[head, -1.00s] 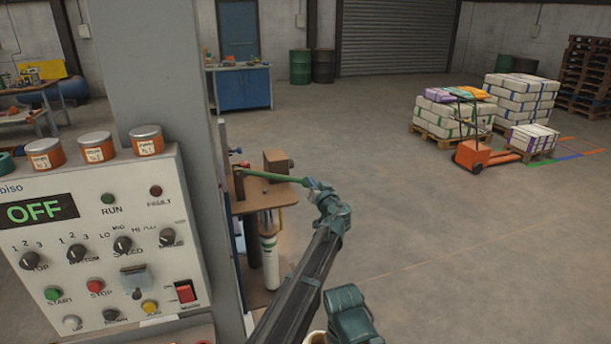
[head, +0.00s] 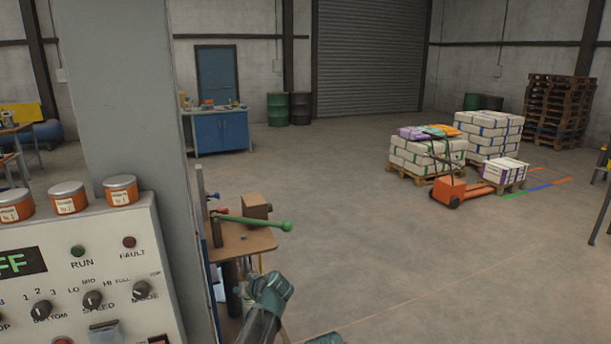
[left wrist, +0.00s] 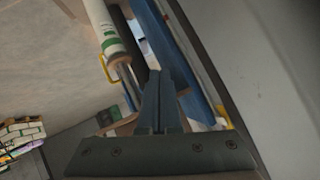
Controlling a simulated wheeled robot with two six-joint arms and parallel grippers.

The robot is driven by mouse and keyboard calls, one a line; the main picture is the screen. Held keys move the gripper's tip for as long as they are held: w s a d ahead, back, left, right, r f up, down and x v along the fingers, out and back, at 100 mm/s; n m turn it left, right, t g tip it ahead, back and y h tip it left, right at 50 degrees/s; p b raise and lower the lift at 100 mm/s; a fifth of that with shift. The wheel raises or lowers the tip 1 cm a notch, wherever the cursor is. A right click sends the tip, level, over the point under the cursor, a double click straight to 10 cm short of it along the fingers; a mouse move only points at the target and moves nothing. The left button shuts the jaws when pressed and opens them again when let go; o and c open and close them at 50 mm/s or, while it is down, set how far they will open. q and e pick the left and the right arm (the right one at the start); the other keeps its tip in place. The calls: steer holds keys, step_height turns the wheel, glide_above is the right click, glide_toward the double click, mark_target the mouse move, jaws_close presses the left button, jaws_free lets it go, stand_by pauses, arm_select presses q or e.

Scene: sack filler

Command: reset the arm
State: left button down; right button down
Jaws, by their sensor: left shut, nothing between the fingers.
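My left gripper (left wrist: 160,76) shows in the left wrist view with its two dark fingers pressed together and nothing between them. Beyond the fingers are a white tube with green print (left wrist: 101,27) and a blue panel (left wrist: 166,55). I cannot tell whether the fingertips touch anything. In the head view my left arm comes up from the bottom edge, its teal joint in front of the brown bench's lower part; the fingers cannot be made out there. My right gripper is not in view.
A control panel (head: 100,275) stands at the left beside a grey column (head: 135,110). A green lever (head: 255,222) with a ball end juts over the brown bench (head: 250,242). Stacked sacks (head: 425,155) and an orange pallet truck (head: 450,190) stand further back.

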arm_select(q)
steer(key=s+d+f+m+g+h, duration=0.15)
steer(key=s+f+g+h, duration=0.3)
steer(key=s, duration=0.85)
steer(key=s+d+f+m+g+h, duration=0.1)
steer(key=s+f+m+g+h, duration=0.3)
steer(key=s, duration=0.8)
steer(key=s+d+m+y, duration=0.1)
steer(key=s+d+y, duration=0.1)
steer(key=s+d, duration=0.4)
steer(key=d, duration=0.4)
steer(key=shift+d+f+m, duration=0.35)
steer(key=shift+d, duration=0.05)
